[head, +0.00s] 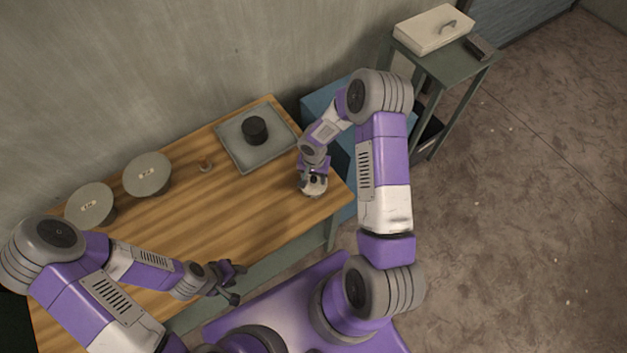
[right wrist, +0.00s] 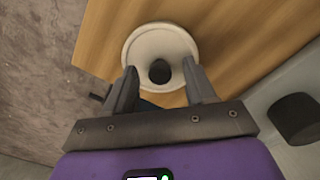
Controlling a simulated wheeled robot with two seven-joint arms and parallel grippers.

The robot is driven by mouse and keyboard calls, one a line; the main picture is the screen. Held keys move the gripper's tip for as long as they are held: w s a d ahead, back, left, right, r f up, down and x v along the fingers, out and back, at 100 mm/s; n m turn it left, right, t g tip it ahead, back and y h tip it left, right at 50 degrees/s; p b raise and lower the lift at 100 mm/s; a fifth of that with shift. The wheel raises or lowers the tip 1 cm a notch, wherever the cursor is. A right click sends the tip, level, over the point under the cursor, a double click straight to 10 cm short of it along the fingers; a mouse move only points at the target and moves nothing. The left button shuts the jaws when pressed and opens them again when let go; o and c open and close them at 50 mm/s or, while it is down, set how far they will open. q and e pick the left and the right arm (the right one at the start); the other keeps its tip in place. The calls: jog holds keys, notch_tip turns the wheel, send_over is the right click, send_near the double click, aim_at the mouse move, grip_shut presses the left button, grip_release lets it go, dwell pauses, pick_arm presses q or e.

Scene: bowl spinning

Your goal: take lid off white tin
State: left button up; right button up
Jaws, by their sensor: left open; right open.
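A round, cream-white tin (right wrist: 135,48) with a dark round knob (right wrist: 159,71) on its lid stands near the right end of the wooden table. In the head view the tin (head: 313,189) is partly hidden under my right gripper (head: 314,175). My right gripper (right wrist: 160,72) is open over the tin, with one finger on each side of the knob; I cannot tell whether they touch it. Lid and body cannot be told apart from above. My left gripper (head: 233,284) is open and empty near the table's front edge.
A grey tray (head: 231,142) with a black cylinder (head: 255,130) lies at the back of the table.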

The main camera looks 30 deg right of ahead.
jog(key=shift+f, duration=0.2)
grip_shut()
jog(key=shift+r, duration=0.15)
